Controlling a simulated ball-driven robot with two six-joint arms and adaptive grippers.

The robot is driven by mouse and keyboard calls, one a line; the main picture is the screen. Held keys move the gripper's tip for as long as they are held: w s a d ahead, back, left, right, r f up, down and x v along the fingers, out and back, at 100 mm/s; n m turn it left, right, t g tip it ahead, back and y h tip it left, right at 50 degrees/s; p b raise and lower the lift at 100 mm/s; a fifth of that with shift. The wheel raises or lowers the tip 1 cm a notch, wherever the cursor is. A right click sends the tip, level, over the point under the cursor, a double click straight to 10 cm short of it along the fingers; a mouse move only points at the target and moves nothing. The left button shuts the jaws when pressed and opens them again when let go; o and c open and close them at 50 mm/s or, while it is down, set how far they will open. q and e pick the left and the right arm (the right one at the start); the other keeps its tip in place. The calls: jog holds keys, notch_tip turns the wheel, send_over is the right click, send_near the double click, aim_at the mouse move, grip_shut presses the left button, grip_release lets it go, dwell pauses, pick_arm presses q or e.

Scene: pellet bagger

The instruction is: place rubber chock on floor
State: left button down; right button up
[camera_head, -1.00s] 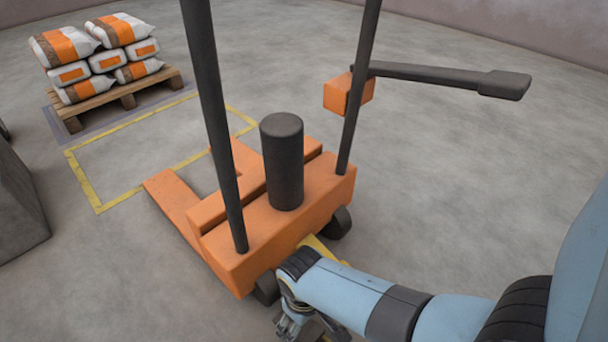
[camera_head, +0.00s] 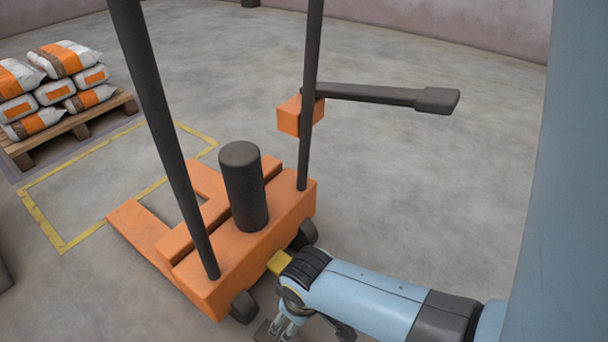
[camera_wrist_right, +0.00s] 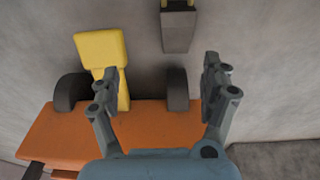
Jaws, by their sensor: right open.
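The rubber chock (camera_wrist_right: 177,32) appears to be the dark grey block with a yellow part at the top of the right wrist view. It seems to rest on the floor, a short gap away from a truck wheel (camera_wrist_right: 177,88). My right gripper (camera_wrist_right: 165,78) is open, with nothing between its fingers. In the head view the right gripper (camera_head: 284,328) is low beside the orange truck's near wheel (camera_head: 243,307), and a dark piece under it may be the chock, mostly hidden. My left gripper is not in view.
The orange truck (camera_head: 250,255) has dark uprights, a dark cylinder (camera_head: 243,185) and a lever arm (camera_head: 380,95). A yellow pedal-like part (camera_wrist_right: 100,50) sticks out between its wheels. A pallet (camera_head: 75,122) of bags stands at the left. The floor right of the truck is clear.

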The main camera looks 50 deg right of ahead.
jog(key=s+d+r+t, duration=0.1)
jog(key=s+r+t, duration=0.1)
jog(key=r, duration=0.8)
jog(key=s+d+r+t, duration=0.1)
jog(key=r+t, duration=0.3)
jog(key=r, duration=0.6)
jog(key=shift+s+d+r, duration=0.3)
jog(key=shift+s+d, duration=0.1)
jog(key=shift+s, duration=0.25)
